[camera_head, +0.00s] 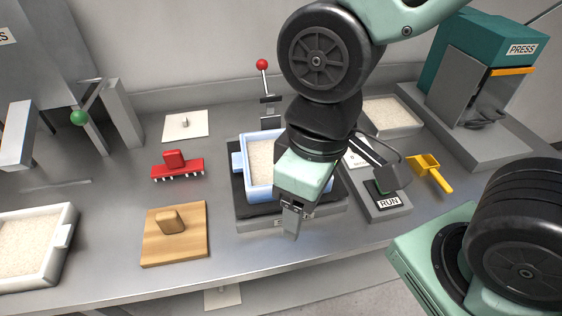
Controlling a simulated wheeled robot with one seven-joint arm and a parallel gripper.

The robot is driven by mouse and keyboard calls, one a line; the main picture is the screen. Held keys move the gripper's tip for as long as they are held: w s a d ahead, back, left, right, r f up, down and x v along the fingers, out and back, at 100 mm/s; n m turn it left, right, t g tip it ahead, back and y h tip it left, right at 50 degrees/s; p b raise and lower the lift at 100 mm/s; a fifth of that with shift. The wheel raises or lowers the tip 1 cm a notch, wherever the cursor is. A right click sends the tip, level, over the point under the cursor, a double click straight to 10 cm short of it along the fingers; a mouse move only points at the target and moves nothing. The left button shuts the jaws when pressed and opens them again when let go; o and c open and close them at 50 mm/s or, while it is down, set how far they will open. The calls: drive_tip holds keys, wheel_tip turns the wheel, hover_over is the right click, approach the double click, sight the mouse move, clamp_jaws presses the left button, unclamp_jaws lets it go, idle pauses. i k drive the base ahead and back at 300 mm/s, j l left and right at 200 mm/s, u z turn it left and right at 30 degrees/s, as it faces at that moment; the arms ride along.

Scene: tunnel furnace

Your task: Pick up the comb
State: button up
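The comb (177,168) is red, with a raised block handle on top and short pale teeth along its front edge. It lies on the grey bench at centre left, behind a wooden board. My gripper (291,233) points down above the front edge of the scale-like base in the middle of the bench. It is to the right of the comb and nearer the front, well apart from it. Its fingers look close together and I see nothing held, but their gap is too small to tell.
A blue-rimmed tray (240,163) of pale grains stands partly behind my arm. A wooden board (157,255) with a knob lies in front of the comb. A white tray (66,222) is at left, a yellow scoop (432,172) at right. A red-knobbed lever (262,65) rises behind.

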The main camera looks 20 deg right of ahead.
sight(174, 164)
drive_tip(key=i+j, duration=0.1)
drive_tip(key=j, duration=0.25)
drive_tip(key=i+j, duration=0.1)
drive_tip(key=j, duration=0.3)
drive_tip(key=i+j, duration=0.1)
drive_tip(key=j, duration=0.25)
drive_tip(key=i+j, duration=0.15)
drive_tip(key=j, duration=0.2)
drive_tip(key=i+j, duration=0.1)
drive_tip(key=j, duration=0.25)
